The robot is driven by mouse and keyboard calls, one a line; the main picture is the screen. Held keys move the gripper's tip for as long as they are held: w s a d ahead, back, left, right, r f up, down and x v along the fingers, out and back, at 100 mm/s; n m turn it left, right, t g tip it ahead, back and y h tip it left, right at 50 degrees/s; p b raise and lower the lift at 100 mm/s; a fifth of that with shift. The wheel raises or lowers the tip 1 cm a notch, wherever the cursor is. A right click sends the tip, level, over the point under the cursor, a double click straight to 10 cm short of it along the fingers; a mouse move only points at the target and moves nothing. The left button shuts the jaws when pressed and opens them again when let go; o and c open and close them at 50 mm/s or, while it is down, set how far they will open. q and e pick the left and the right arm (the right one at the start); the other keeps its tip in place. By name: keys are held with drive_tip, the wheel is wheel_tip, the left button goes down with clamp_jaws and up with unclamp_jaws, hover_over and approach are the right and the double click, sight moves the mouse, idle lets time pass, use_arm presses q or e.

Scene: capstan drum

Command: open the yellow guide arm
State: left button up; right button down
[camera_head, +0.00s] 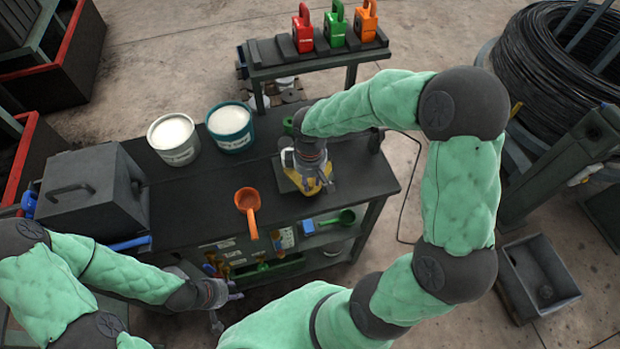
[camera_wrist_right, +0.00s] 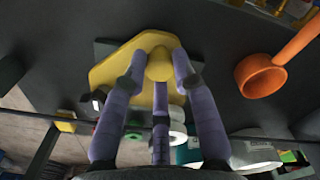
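The yellow guide arm (camera_head: 312,186) sits on the dark bench top under my right gripper. In the right wrist view it is a flat yellow plate (camera_wrist_right: 115,70) with a rounded yellow knob (camera_wrist_right: 159,64). My right gripper (camera_head: 307,172) comes down from above, and its purple fingers (camera_wrist_right: 160,82) stand around the knob, two at its sides and one below it in the picture. Whether they press on the knob cannot be told. My left gripper (camera_head: 226,300) is low at the front of the bench, apart from the guide arm, with its fingers spread and empty.
An orange ladle (camera_head: 248,206) lies left of the guide arm. A white bucket (camera_head: 174,139) and a teal bucket (camera_head: 231,127) stand behind it. A dark box (camera_head: 92,190) is at the bench's left. Red, green and orange blocks (camera_head: 337,25) stand on a back shelf.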

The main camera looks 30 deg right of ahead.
drive_tip(key=shift+s+d, duration=0.15)
drive_tip(key=shift+s+d+n+p, duration=0.55)
drive_tip(key=shift+n+p, duration=0.1)
drive_tip(key=shift+n, duration=0.35)
drive_tip(key=shift+s+d+n+p, duration=0.4)
drive_tip(key=shift+d+n+p, duration=0.45)
drive_tip(key=shift+n, duration=0.3)
drive_tip(key=shift+s+d+n+p, duration=0.45)
drive_tip(key=shift+d+n+p, duration=0.4)
drive_tip(key=shift+n, duration=0.35)
drive_tip(key=shift+s+d+n+p, duration=0.4)
drive_tip(key=shift+d+n+p, duration=0.45)
drive_tip(key=shift+n, duration=0.3)
drive_tip(key=shift+d, duration=0.15)
drive_tip(key=c, duration=1)
unclamp_jaws()
